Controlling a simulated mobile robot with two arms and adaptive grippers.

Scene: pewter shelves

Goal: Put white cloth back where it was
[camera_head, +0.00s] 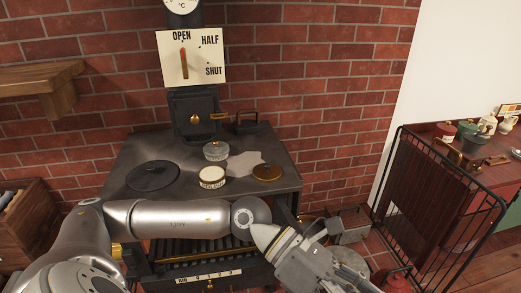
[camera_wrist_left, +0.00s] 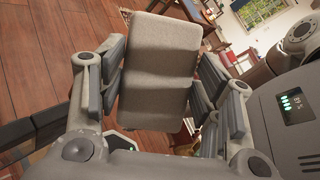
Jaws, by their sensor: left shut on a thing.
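My left arm reaches across the front of the black stove in the head view, with its gripper (camera_head: 345,278) low at the lower right of the stove. In the left wrist view the gripper is shut on a pale, thick rectangular pad, which looks like the white cloth (camera_wrist_left: 160,50) folded. A finger presses on each side of it, and it is held above the floor. The cloth cannot be made out in the head view. My right gripper is not in view.
A black wire guard (camera_head: 440,200) stands at right, before a red cabinet.

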